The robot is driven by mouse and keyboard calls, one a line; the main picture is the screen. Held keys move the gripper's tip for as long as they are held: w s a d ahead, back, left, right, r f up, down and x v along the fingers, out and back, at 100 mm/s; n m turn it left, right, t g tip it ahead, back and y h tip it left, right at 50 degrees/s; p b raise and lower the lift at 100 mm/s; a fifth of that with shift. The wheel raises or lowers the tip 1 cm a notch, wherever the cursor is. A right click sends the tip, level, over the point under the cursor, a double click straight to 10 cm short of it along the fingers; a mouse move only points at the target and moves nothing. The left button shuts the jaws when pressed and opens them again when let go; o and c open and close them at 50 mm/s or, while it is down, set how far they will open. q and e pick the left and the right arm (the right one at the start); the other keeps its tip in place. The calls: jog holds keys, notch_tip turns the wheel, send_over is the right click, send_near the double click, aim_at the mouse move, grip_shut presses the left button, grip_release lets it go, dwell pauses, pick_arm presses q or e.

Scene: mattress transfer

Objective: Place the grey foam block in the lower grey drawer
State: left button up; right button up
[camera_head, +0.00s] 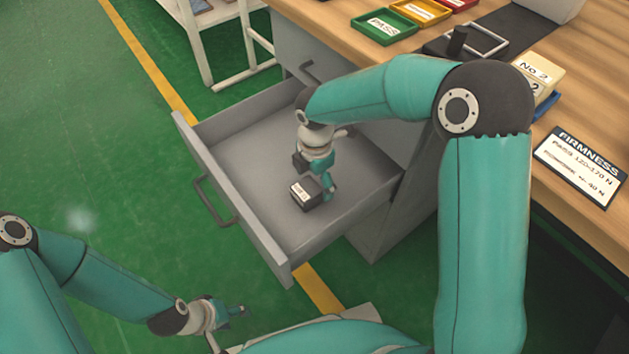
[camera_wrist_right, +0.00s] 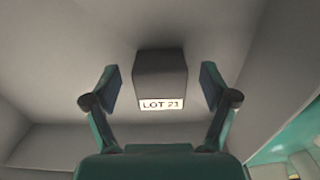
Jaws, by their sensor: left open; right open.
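The grey foam block (camera_head: 307,193) is a small dark grey block with a white label. It rests inside the open lower grey drawer (camera_head: 232,161), toward the drawer's front part. In the right wrist view the block (camera_wrist_right: 161,75) lies between the spread fingers, its label reading LOT 21, with a gap on each side. My right gripper (camera_head: 314,176) is open, low inside the drawer, close to the block. The right gripper's fingers (camera_wrist_right: 160,88) also show in the wrist view. My left gripper (camera_head: 236,318) is open and empty over the green floor, outside the drawer.
The wooden bench (camera_head: 400,52) holds green, yellow and red trays, the green one (camera_head: 384,27) labelled PASS. A black fixture (camera_head: 462,45), labelled blocks (camera_head: 541,74) and a FIRMNESS card (camera_head: 583,166) are also on it. The drawer has a dark front handle (camera_head: 213,201). A white frame stands behind.

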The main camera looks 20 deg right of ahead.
aim_at(315, 183)
notch_tip(315, 183, up, 11)
jog(key=p, duration=0.3)
jog(key=shift+p, duration=0.3)
